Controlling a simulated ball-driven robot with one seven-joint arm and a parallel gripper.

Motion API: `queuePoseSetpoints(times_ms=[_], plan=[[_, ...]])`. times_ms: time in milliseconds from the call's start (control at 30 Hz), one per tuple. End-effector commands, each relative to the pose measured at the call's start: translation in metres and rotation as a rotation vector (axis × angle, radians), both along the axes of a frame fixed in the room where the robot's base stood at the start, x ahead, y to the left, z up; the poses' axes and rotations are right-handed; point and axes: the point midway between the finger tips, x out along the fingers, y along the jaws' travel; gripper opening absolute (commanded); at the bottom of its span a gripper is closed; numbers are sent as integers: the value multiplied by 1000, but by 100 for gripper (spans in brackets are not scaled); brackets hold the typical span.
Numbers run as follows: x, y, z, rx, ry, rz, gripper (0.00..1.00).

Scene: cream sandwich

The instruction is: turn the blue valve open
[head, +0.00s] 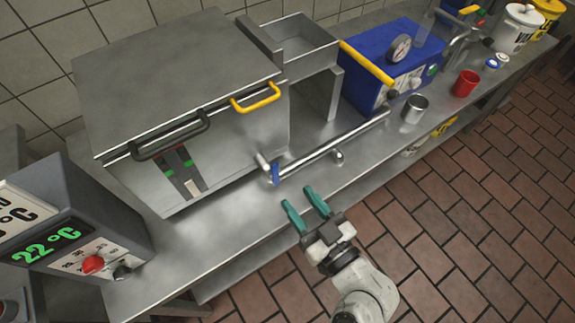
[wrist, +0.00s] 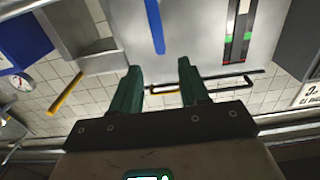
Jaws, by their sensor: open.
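The blue valve lever (head: 275,174) sits on a metal pipe at the front lower right of the large steel vat (head: 215,130). In the wrist view the blue lever (wrist: 155,26) is a long upright strip beyond the fingertips, roughly in line with the space between them. My gripper (head: 299,197) has two green fingers, spread apart with nothing between them. It is by the counter's front edge, to the right of and nearer than the lever, and apart from it. The fingers also show in the wrist view (wrist: 160,67).
A long horizontal pipe (head: 325,150) runs right from the valve above the steel counter (head: 225,232). A metal cup (head: 415,108), a red cup (head: 466,83) and a blue machine (head: 385,60) stand to the right. A temperature display box (head: 75,220) stands at left.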

Motion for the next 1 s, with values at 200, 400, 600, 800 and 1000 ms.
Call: queuePoseSetpoints(times_ms=[200,400,600,800,1000], plan=[[26,16,5,0,-1,-1,45],[56,36,6,-1,-2,-1,45],[77,51,3,-1,0,0,45],[86,57,1,-2,1,-1,45],[86,57,1,-2,1,-1,45]])
